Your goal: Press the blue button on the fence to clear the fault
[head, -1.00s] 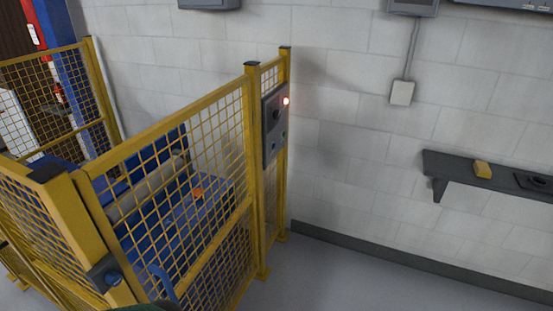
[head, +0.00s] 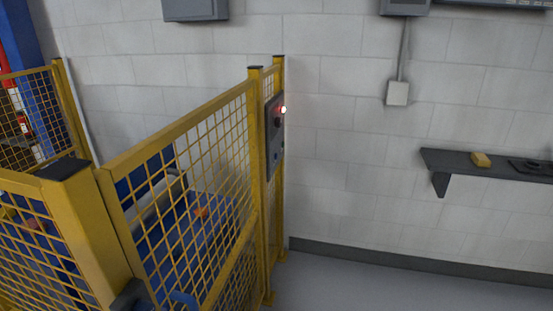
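The yellow mesh fence (head: 168,139) runs from the lower left to a post near the wall. A grey control panel (head: 274,137) is fixed on the fence's far end, seen steeply from the side. A lit red lamp (head: 283,110) shows at its upper edge, with a dark knob below it. Neither of my grippers is in view.
A blue machine (head: 190,240) stands behind the fence mesh, with a small orange part on it. The grey floor (head: 370,285) right of the fence is clear.

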